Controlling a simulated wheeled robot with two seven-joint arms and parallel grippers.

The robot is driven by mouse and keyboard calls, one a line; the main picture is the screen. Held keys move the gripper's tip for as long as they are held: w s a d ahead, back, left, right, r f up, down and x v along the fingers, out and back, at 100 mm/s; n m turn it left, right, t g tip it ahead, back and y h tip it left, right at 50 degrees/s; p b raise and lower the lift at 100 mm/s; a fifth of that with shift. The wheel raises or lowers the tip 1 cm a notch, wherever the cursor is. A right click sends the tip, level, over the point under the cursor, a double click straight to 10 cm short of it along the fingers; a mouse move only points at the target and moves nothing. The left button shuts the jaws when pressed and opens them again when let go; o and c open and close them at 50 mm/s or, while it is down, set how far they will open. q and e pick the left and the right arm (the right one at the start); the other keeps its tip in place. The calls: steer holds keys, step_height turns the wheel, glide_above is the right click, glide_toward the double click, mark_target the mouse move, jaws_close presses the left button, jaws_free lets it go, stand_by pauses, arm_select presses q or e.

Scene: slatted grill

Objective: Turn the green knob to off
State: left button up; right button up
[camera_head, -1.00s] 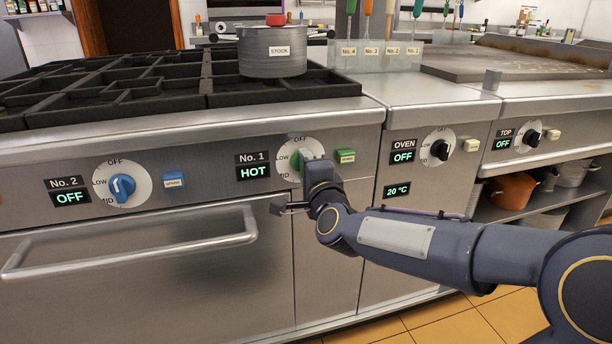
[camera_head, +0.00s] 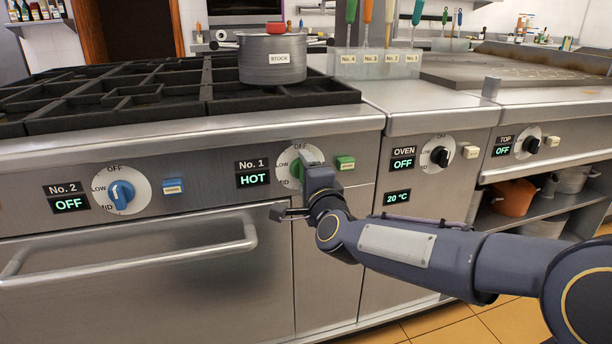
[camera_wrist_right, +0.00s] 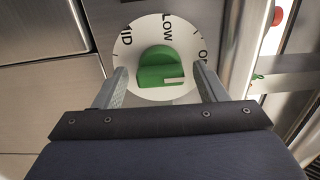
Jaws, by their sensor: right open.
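My right gripper (camera_wrist_right: 160,74) is open, with one finger on each side of the knob and a gap visible. I cannot tell if either finger touches it. My left gripper is not in view.
A green igniter button (camera_head: 345,163) is close at the right of the dial. A stock pot (camera_head: 272,58) stands on the grates above. An oven handle (camera_head: 130,250) sticks out below.

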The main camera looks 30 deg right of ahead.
steer(key=p+v, duration=0.1)
steer(key=v, duration=0.6)
steer(key=shift+s+p, duration=0.3)
steer(key=shift+s, duration=0.1)
steer(key=s+a+f+n+g+y, duration=0.4)
steer(key=s+a+f+n+g, duration=0.15)
steer(key=s+f+n, duration=0.4)
steer(key=s+a+f+n+g+y, duration=0.4)
steer(key=s+f+n+g, duration=0.25)
steer(key=s+n, duration=0.45)
step_height(320, 180, up, 36)
steer(key=s+m+p, duration=0.1)
steer(key=p, duration=3.6)
steer(key=shift+a, duration=0.15)
